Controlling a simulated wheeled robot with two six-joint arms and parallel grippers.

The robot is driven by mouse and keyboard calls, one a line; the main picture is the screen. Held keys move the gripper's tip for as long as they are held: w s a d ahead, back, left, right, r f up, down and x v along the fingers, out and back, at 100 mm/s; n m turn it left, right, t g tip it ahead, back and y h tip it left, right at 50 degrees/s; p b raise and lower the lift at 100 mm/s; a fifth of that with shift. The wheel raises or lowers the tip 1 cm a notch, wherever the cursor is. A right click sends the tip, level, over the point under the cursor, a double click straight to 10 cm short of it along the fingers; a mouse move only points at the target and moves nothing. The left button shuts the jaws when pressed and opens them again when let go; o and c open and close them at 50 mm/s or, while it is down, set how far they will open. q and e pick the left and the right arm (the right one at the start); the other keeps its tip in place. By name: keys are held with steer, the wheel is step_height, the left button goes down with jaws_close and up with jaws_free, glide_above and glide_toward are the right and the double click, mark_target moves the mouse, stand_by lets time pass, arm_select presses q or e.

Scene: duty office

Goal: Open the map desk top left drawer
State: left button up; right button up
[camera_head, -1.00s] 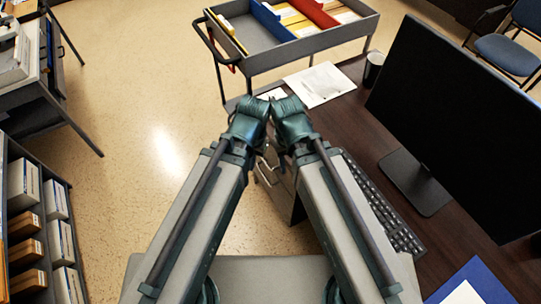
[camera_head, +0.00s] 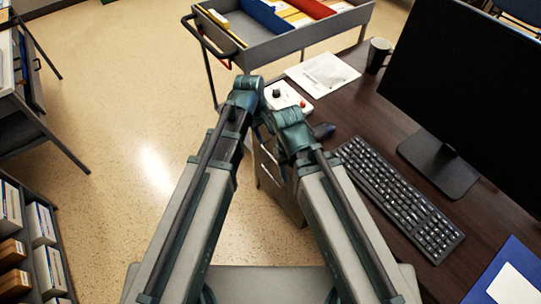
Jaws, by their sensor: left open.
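The dark wood desk (camera_head: 345,113) runs along the right side. Below its left edge is a grey drawer unit (camera_head: 283,198) with bar handles, partly hidden by my arms. Its drawers look shut. I cannot tell for sure that this is the map desk. My left gripper (camera_head: 264,128) points down from its wrist beside the desk's near left edge, above the drawer unit. It is open and small in view, and I see nothing in it. My right wrist is just right of it, over the desk edge; its fingers are mostly hidden below the wrist.
A keyboard (camera_head: 400,200), a monitor (camera_head: 465,85), a mug (camera_head: 378,55), papers (camera_head: 322,74) and a white control box (camera_head: 285,97) are on the desk. A grey file cart (camera_head: 270,48) stands beyond. Shelves (camera_head: 30,240) stand at left. The floor between is clear.

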mark_target(272, 157)
arm_select(q)
steer(key=f+b, duration=0.4)
steer(key=w+d+f+b, duration=0.1)
steer(key=f+b, duration=0.4)
steer(key=d+f+b, duration=0.1)
steer(key=f+b, duration=0.3)
steer(key=shift+w+f, duration=0.3)
jaws_close()
stand_by(1.2)
